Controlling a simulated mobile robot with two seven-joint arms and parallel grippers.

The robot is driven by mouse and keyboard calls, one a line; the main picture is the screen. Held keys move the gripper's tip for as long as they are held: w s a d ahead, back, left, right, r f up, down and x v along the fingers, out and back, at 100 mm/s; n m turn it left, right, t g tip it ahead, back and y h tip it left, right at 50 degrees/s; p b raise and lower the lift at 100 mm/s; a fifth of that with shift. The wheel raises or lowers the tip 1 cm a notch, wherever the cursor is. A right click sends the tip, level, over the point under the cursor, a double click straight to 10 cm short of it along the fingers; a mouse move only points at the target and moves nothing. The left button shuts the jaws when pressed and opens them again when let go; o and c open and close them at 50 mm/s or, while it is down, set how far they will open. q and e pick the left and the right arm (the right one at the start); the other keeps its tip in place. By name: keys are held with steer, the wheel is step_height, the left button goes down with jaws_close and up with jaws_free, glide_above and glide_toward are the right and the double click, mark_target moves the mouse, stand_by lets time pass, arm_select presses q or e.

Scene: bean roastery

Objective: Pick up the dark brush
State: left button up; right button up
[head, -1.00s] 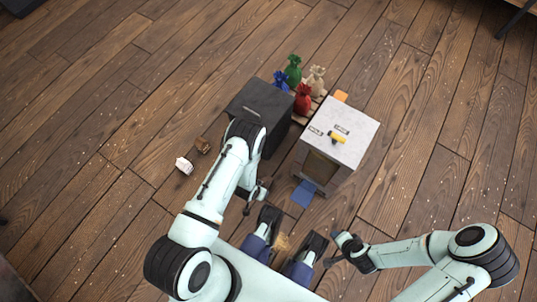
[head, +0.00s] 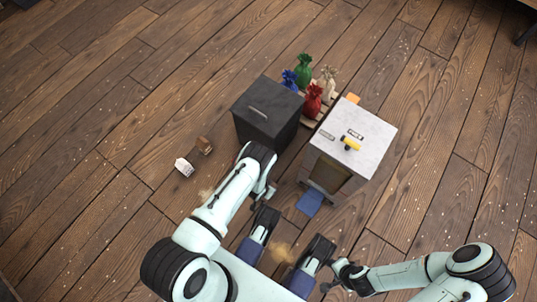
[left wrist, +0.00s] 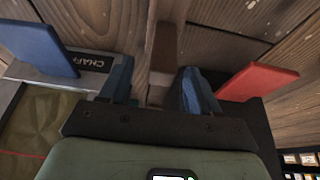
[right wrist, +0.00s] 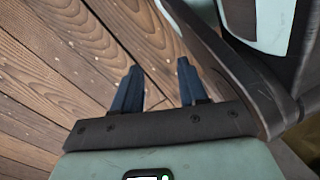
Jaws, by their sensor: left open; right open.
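I cannot surely make out a dark brush. A small brown object (head: 204,145) lies on the floor left of the black box, too small to identify. In the left wrist view, a dark brown strip (left wrist: 164,45) shows beyond and between the fingers; I cannot tell what it is. My left gripper (head: 268,192) is open and empty, low in front of the gap between the black box and the grey-white cabinet; its fingers show in the left wrist view (left wrist: 157,70). My right gripper (head: 332,278) is open and empty over bare floor, as the right wrist view (right wrist: 159,72) shows.
The black box (head: 268,108) and grey-white cabinet (head: 365,130) stand close together. A yellow object (head: 351,144) lies on the cabinet. Coloured sacks (head: 313,100) stand behind. A white item (head: 184,167) lies left.

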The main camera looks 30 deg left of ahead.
arm_select(q)
steer(key=b+x, duration=0.1)
steer(key=x, duration=0.1)
steer(key=b+x, duration=0.1)
steer(key=shift+s+f, duration=0.1)
steer(key=shift+f, duration=0.65)
jaws_close()
steer(key=shift+w, duration=0.2)
arm_select(e)
steer(key=shift+g, duration=0.8)
steer(key=s, duration=0.1)
steer(key=s+f, duration=0.1)
steer(key=s, duration=0.1)
steer(key=s+f, duration=0.1)
steer(key=shift+s+d+f, duration=0.25)
steer(key=shift+s+d, duration=0.05)
steer(key=shift+s, duration=0.1)
arm_select(q)
steer(key=shift+r, duration=0.1)
steer(key=shift+r, duration=0.5)
step_height(320, 180, up, 19)
steer(key=p, duration=0.7)
arm_select(e)
steer(key=w+a+r+t, duration=0.2)
steer(key=w+r+t, duration=0.2)
steer(key=w+r, duration=0.6)
steer(key=shift+w+a+r+n, duration=0.2)
steer(key=shift+w+a+n, duration=0.1)
steer(key=shift+w+a, duration=0.05)
